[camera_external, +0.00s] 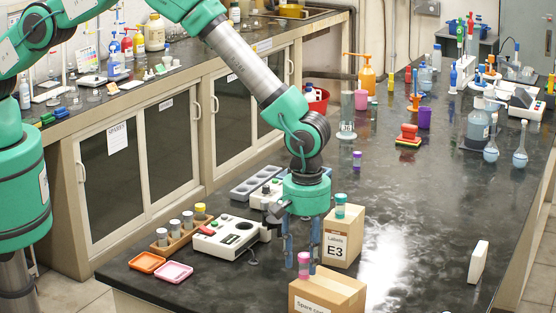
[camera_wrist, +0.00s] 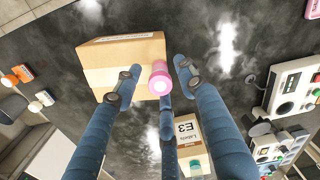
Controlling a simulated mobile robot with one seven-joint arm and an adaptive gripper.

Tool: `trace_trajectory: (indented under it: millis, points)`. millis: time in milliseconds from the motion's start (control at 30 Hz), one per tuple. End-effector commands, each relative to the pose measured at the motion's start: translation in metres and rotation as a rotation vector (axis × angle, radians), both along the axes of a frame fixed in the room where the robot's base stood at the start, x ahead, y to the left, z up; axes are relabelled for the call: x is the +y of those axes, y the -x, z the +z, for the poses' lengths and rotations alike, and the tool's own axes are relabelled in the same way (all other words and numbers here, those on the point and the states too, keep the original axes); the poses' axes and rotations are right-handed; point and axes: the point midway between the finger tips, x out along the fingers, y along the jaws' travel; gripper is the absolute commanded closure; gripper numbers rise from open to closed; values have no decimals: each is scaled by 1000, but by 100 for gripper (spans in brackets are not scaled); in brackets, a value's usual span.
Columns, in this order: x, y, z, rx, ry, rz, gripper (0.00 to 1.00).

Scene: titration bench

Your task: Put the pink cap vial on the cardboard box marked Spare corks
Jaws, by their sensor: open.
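The pink cap vial (camera_external: 303,266) appears upright at the rear left edge of the top of the cardboard box marked Spare corks (camera_external: 340,290). In the wrist view, the pink cap (camera_wrist: 158,83) overlaps the edge of the box (camera_wrist: 108,62); contact under the vial is hidden. My gripper (camera_external: 301,255) points down with its blue fingers spread on either side of the vial. The wrist view shows gaps between the vial and the side fingers of my gripper (camera_wrist: 155,78), so it is open and not holding the vial.
A Labels E3 box (camera_external: 341,240) with a teal-capped vial (camera_external: 340,206) stands close behind and right of my gripper. A vial rack (camera_external: 178,236), a white instrument (camera_external: 228,238) and two small trays (camera_external: 173,272) lie left. The dark bench to the right is mostly clear.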

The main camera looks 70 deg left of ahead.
Motion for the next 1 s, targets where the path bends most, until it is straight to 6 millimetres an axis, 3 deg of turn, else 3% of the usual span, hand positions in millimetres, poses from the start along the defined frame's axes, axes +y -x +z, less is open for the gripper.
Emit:
trace_trajectory:
  millis: [267, 467, 1000]
  points:
    - [0, -1, 8, -1, 0, 0, 60]
    - [-1, -1, 28, -2, 2, 0, 60]
    - [-1, -1, 106, -2, 2, 0, 60]
